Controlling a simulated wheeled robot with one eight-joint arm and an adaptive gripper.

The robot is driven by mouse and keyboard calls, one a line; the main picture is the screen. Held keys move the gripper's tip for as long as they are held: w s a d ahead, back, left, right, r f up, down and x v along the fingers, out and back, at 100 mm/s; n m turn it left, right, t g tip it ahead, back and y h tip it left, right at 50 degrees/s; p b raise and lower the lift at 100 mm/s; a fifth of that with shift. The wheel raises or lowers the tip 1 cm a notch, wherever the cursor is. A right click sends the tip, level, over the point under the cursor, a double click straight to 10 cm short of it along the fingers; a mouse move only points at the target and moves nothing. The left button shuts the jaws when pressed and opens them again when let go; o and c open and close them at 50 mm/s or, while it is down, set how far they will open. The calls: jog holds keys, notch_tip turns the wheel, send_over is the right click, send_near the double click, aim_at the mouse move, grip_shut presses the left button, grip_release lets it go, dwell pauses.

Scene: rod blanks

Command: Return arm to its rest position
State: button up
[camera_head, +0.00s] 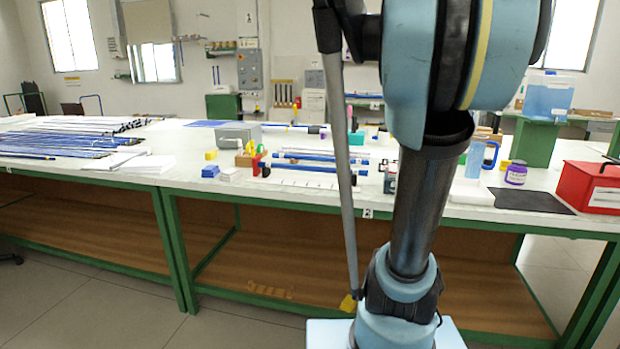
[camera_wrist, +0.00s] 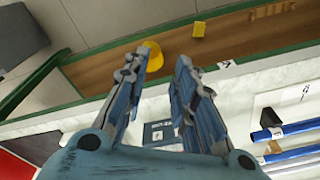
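My gripper (camera_wrist: 161,62) shows in the wrist view with its two fingers apart. Nothing is held between the fingertips. Beyond them are the green table edge and the brown lower shelf. In the head view my arm (camera_head: 412,190) rises through the right of the middle, in front of the workbench (camera_head: 300,196). The gripper itself cannot be made out in the head view. Blue rods (camera_head: 305,169) lie on the bench left of the arm. Blue rods (camera_wrist: 285,131) also show at the right of the wrist view, apart from the fingers.
Many long rods (camera_head: 60,143) lie on the bench at the left. A red box (camera_head: 592,187), a purple-labelled jar (camera_head: 516,174) and a dark mat (camera_head: 531,200) are at the right. A grey box (camera_head: 238,134) stands further back. The floor (camera_head: 90,310) at the front left is clear.

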jog(key=s+a+f+n+t, duration=0.1)
jog(key=s+a+f+n, duration=0.7)
jog(key=s+a+f, duration=0.2)
notch_tip(320, 180, down, 3)
jog(key=s, duration=0.2)
jog(key=shift+s+a+n, duration=0.35)
jog(key=shift+n, duration=0.05)
jog(key=shift+s+a+f, duration=0.1)
jog(key=shift+s+f, duration=0.15)
jog(key=shift+f, duration=0.15)
grip_shut()
